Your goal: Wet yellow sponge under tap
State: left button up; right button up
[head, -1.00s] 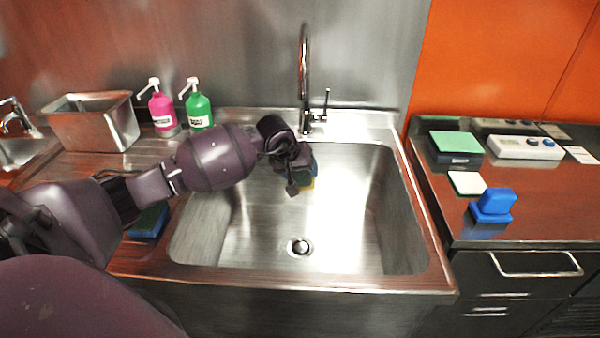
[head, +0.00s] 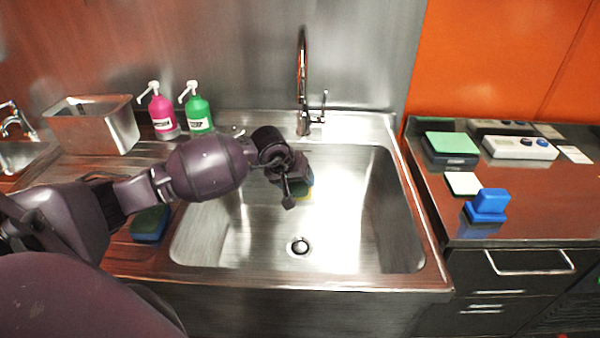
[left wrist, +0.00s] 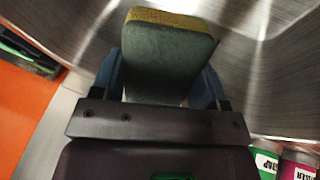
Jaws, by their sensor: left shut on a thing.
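In the left wrist view the sponge (left wrist: 168,55) sits between the two blue fingers, with a dark green face and a yellow edge. The tap's lever (head: 324,100) stands upright at its right side. I see no clear stream of water. My right gripper is not in view.
Pink (head: 161,113) and green (head: 199,112) pump bottles and a steel bin (head: 95,124) stand at the back left. A blue-and-green sponge (head: 150,222) lies left of the basin. The right counter (head: 520,205) holds a blue block (head: 488,203) and several other items.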

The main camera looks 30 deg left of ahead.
aim_at(295, 194)
pick_arm(q)
jog(key=shift+s+d+p, duration=0.3)
jog(key=shift+s+d, duration=0.05)
jog(key=shift+s, duration=0.55)
jog(key=shift+s+d+p, duration=0.3)
jog(key=shift+s+d, duration=0.05)
jog(key=shift+s, duration=0.55)
jog(key=shift+s+d, duration=0.1)
jog(key=shift+s, duration=0.2)
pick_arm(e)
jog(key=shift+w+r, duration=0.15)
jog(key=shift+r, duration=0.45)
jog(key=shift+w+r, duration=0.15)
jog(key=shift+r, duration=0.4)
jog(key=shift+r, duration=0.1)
pick_arm(q)
jog(key=shift+r, duration=0.1)
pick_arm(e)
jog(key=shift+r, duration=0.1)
